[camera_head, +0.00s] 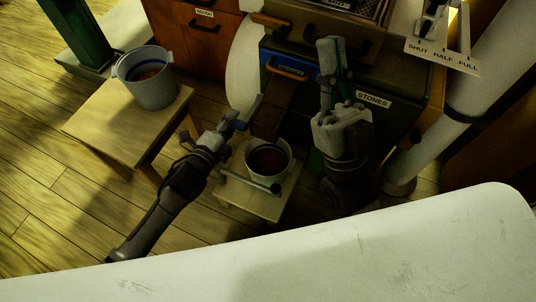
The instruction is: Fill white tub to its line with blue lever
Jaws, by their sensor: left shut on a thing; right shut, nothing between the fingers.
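The white tub (284,173) stands on a low wooden stool beneath a dark wooden chute. It holds dark brown stuff, and its fill line cannot be made out. My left gripper (238,119) is left of the chute and above the tub, shut on what looks like the blue lever (240,125), mostly hidden by the fingers. My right gripper (330,55) is shut and empty, pointing up in front of the dark cabinet, right of the tub.
The cabinet has a "STONES" label (373,98) and a blue drawer front (284,67). A "SHUT HALF FULL" plate (442,56) is upper right. A white surface (400,255) fills the foreground.

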